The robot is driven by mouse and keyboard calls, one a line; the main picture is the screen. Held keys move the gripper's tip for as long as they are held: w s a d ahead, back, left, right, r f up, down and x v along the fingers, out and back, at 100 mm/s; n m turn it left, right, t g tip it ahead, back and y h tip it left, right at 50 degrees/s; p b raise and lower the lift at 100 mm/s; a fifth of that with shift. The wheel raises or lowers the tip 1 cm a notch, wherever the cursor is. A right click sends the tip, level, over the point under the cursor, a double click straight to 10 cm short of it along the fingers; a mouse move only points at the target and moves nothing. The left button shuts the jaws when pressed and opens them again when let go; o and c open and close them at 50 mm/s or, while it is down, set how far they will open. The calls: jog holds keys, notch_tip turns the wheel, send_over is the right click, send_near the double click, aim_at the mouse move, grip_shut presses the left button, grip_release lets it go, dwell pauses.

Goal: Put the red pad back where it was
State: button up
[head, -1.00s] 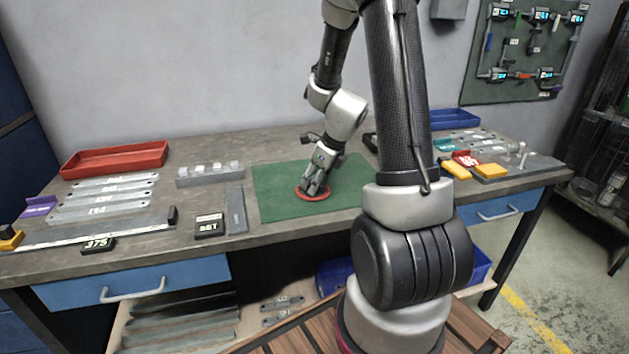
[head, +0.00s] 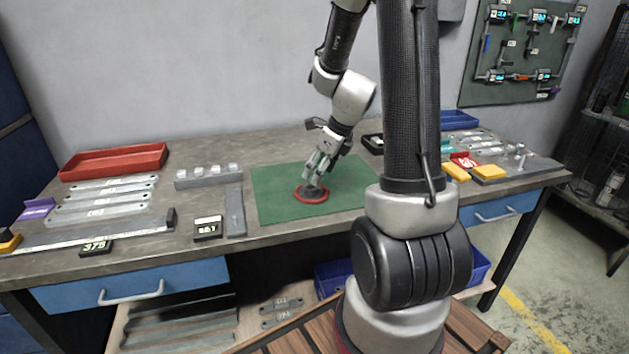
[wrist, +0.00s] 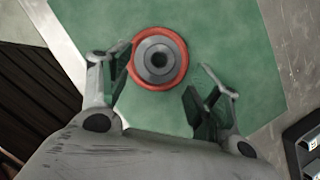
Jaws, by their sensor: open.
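The red pad (head: 299,196) is a round red ring lying flat on the green mat (head: 275,206). A dark grey round piece (head: 316,190) with a hole in its middle sits inside the ring. In the wrist view, the red pad (wrist: 183,66) surrounds the grey piece (wrist: 158,71). My gripper (head: 322,175) is open and empty, just above and behind the pad in the head view. In the wrist view my gripper's fingers (wrist: 163,88) are spread wide, with the pad ahead of and between them; the left fingertip is close to the ring's edge.
Yellow blocks (head: 490,171) and a blue bin (head: 458,121) stand to the right. A dark tray (head: 371,143) lies behind the mat. The mat around the pad is mostly clear.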

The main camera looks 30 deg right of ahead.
jog(key=s+a+r+n, duration=0.2)
jog(key=s+r+n, duration=0.35)
jog(key=r, duration=0.45)
jog(key=s+a+r+n+h, duration=0.1)
jog(key=s+a+r+n, duration=0.1)
jog(key=s+n, duration=0.6)
jog(key=s+a+r+n+h, duration=0.1)
jog(key=s+r+n, duration=0.4)
jog(key=n, duration=1.1)
jog(key=shift+s+a+r+n, duration=0.35)
jog(key=shift+s+a, duration=0.35)
jog(key=shift+s, duration=0.75)
